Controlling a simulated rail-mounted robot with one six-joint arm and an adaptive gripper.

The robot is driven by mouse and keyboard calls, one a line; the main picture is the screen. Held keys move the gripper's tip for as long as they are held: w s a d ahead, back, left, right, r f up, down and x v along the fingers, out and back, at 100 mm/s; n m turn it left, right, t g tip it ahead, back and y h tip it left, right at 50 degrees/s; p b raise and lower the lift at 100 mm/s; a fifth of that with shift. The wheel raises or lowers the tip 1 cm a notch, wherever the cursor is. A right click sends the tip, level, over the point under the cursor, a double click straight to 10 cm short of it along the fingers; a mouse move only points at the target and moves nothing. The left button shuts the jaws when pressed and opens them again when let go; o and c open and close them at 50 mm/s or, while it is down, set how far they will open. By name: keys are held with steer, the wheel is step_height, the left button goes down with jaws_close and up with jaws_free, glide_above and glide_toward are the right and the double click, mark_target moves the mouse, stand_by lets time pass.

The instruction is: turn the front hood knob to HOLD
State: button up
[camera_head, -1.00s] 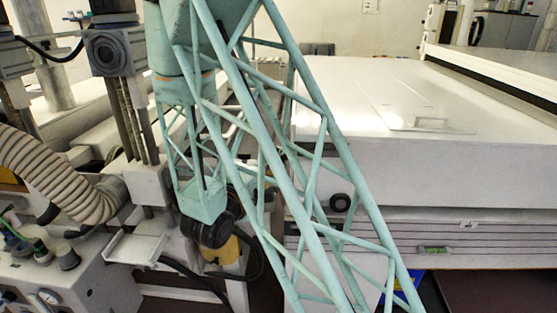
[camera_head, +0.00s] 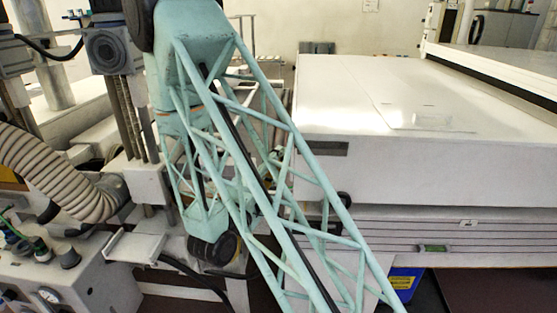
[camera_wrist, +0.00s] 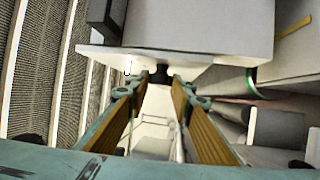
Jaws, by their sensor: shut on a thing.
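My gripper (camera_wrist: 160,80) fills the lower middle of the wrist view, with two orange-brown padded fingers converging ahead. It is shut on a small dark knob (camera_wrist: 159,73) under the edge of a pale housing (camera_wrist: 205,28). The knob's marking and HOLD label cannot be read. In the head view the white hood (camera_head: 400,165) stands on the right. A black round knob (camera_head: 343,199) shows below its front edge, partly behind my truss arm; I cannot tell whether it is the held one. My gripper is hidden behind the arm there.
A ribbed hose (camera_head: 50,170) and a gauge panel (camera_head: 85,270) stand at the left. A small green level (camera_head: 433,248) sits on the striped front panel. A blue box (camera_head: 405,283) lies below it. In the wrist view, striped panels (camera_wrist: 35,75) line the left side.

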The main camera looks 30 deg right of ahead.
steer(key=o, duration=0.9)
steer(key=shift+c, duration=0.2)
steer(key=shift+s+a, duration=0.1)
steer(key=shift+a, duration=0.05)
steer(key=v, duration=1.1)
steer(key=shift+s+a, duration=0.15)
steer(key=shift+a, duration=0.1)
steer(key=shift+f, duration=0.1)
stand_by(0.5)
